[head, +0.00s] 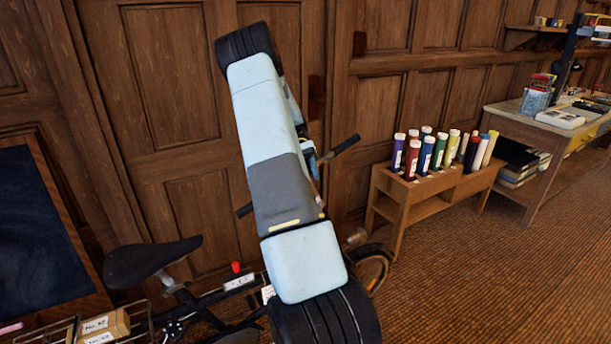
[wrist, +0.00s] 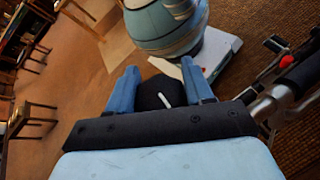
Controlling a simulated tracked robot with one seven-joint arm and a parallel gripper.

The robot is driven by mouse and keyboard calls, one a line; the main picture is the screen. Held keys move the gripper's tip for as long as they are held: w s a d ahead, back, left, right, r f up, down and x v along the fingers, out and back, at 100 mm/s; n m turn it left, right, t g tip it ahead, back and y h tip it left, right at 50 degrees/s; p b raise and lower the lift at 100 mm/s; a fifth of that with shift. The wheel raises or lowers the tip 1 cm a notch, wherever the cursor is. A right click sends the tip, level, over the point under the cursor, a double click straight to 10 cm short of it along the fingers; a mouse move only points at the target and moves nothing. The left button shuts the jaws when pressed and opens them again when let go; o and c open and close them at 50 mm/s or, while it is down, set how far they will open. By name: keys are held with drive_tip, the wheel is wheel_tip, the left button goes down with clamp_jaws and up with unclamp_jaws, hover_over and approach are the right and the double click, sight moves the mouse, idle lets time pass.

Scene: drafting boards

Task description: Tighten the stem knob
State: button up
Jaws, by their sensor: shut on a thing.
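In the wrist view, the stem knob (wrist: 150,94) is a dark, rounded knob with a short white line on its face. My gripper (wrist: 158,69) has its two blue fingers on either side of it, shut on it. The knob's lower part is hidden behind the dark palm edge. In the head view, my arm covers most of the bicycle's stem, and I cannot make out the knob there. A handlebar grip (head: 345,145) sticks out to the right of my arm. The bicycle's black saddle (head: 150,260) is at the lower left.
A red knob (head: 236,267) stands above the bicycle frame. A wooden rack (head: 398,210) with several coloured tubes and a desk (head: 535,124) are to the right. Wood panelling is close behind. A handlebar grip with a red part (wrist: 298,76) is at the right in the wrist view.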

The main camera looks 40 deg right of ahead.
drive_tip(key=shift+a+f, duration=0.1)
drive_tip(key=shift+a, duration=0.1)
idle(0.4)
drive_tip(key=o, duration=1)
drive_tip(key=shift+c, duration=0.2)
drive_tip(key=shift+d, duration=0.1)
